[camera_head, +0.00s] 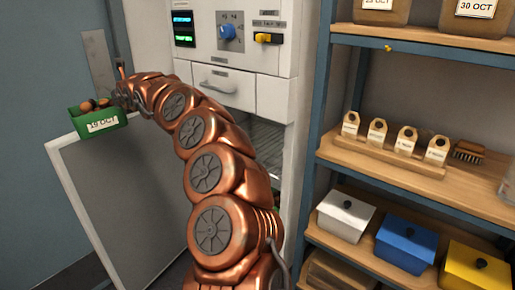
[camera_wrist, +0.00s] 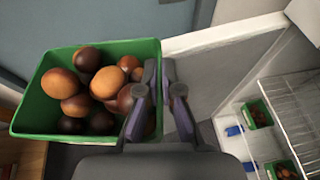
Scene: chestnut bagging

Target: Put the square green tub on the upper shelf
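The square green tub (camera_head: 97,127) hangs in the air at the left of the head view, labelled "10 OCT" and holding several brown chestnuts. In the wrist view the tub (camera_wrist: 38,115) fills the left side. My gripper (camera_head: 122,98) is at the tub's right side. In the wrist view my gripper (camera_wrist: 163,95) has its fingers on either side of the tub's wall, closed on it. A wire shelf (camera_wrist: 292,105) shows inside the open cabinet at the right of the wrist view; in the head view my arm hides much of the interior.
The open cabinet door (camera_head: 130,205) stands below the tub and my arm. Other green tubs (camera_wrist: 258,115) sit inside the cabinet.

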